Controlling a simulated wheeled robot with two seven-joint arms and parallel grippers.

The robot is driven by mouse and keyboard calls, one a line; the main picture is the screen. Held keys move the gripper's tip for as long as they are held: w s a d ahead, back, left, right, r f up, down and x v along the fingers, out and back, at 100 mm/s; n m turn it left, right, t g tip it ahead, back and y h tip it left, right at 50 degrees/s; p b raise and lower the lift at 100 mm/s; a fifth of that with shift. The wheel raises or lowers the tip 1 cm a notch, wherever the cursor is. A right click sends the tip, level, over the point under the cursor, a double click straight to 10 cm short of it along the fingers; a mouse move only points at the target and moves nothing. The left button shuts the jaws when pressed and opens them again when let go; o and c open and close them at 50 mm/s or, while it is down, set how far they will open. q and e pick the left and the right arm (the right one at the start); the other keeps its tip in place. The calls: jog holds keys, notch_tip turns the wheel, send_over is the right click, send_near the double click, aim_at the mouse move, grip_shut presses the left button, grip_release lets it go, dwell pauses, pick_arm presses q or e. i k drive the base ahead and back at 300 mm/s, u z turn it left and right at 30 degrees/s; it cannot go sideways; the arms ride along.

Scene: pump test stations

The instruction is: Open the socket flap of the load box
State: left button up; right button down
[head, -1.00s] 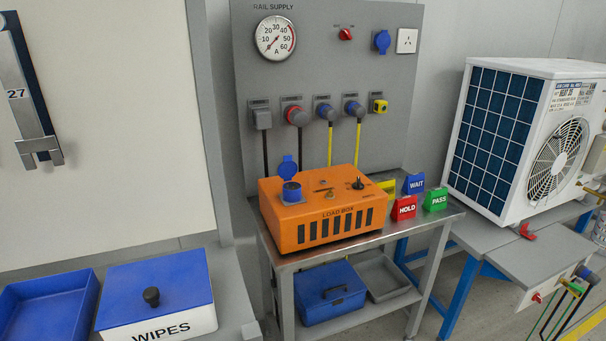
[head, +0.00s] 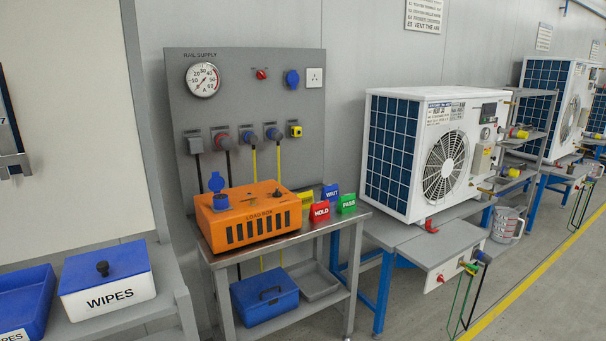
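The load box (head: 248,215) is an orange box with dark vent slots and its name on the front edge. It stands on a grey metal table (head: 345,223). A blue round socket (head: 220,202) sits on its top at the left. The blue socket flap (head: 216,182) stands upright behind the socket, raised off it. Neither of my grippers is in the head view, and nothing touches the box.
Coloured signs, including a red HOLD sign (head: 319,211), stand right of the box. A blue case (head: 264,297) and grey tray (head: 315,281) lie on the lower shelf. A WIPES box (head: 108,296) is at left. A white pump unit (head: 410,160) stands at right. Floor is free at bottom right.

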aim_at(216, 184)
jog(key=z, duration=0.45)
jog(key=i, duration=0.95)
jog(key=u, duration=1.95)
